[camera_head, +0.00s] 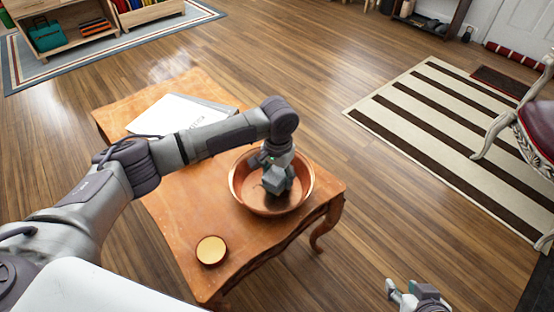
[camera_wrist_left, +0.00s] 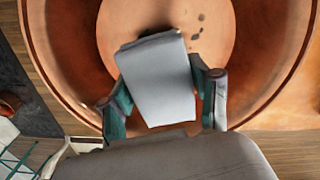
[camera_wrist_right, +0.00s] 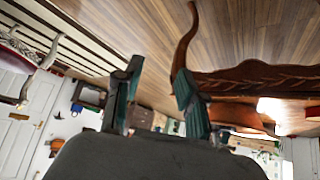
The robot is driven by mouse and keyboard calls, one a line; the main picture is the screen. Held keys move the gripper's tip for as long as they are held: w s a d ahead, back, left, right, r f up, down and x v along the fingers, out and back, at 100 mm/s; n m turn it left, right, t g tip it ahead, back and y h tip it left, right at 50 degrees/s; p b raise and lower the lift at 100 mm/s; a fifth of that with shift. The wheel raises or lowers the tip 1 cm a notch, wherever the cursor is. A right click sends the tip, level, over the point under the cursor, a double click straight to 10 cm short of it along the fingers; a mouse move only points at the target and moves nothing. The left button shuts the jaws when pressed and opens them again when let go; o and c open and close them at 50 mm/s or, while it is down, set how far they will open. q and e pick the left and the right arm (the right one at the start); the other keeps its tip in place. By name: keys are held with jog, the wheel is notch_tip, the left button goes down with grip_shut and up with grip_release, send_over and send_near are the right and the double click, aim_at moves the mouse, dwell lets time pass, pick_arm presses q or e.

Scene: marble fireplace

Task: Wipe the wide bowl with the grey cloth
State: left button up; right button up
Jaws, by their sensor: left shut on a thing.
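The wide bowl (camera_head: 240,185) is copper-coloured and stands on the right part of the wooden table. My left gripper (camera_head: 275,185) reaches down into it from above. In the left wrist view that gripper (camera_wrist_left: 162,100) is shut on the grey cloth (camera_wrist_left: 158,80), a folded light-grey pad over the bowl's floor. Whether the cloth touches the floor is hard to tell. Several dark spots (camera_wrist_left: 196,35) show on the bowl's floor beside the cloth. My right gripper (camera_head: 405,292) is off the table at the bottom right. In the right wrist view it (camera_wrist_right: 158,95) is open and empty.
The wooden table (camera_head: 180,215) also holds a small round yellow-topped dish (camera_head: 211,250) near its front edge and papers (camera_head: 170,115) at the back left. A striped rug (camera_head: 440,125) and a chair (camera_head: 535,125) are to the right. Open floor lies between.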

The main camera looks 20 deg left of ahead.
pick_arm(q)
jog(key=shift+r, duration=0.1)
jog(key=shift+r+p, duration=0.45)
jog(key=shift+p, duration=0.25)
jog(key=shift+r+p, duration=0.85)
jog(key=shift+p, duration=0.25)
pick_arm(e)
jog(key=shift+s+d+g+h, duration=0.5)
jog(key=shift+s+d+g, duration=1.25)
jog(key=shift+s, duration=1.8)
pick_arm(q)
jog(key=shift+r+p, duration=0.25)
jog(key=shift+p, duration=0.15)
jog(key=shift+r+p, duration=0.4)
jog(key=shift+p, duration=0.1)
jog(key=shift+r+p, duration=0.5)
jog(key=shift+p, duration=0.15)
pick_arm(e)
notch_tip(320, 180, down, 12)
jog(key=w+g, duration=0.1)
jog(key=shift+a+r, duration=0.15)
jog(key=shift+a, duration=0.05)
jog(key=shift+g, duration=0.25)
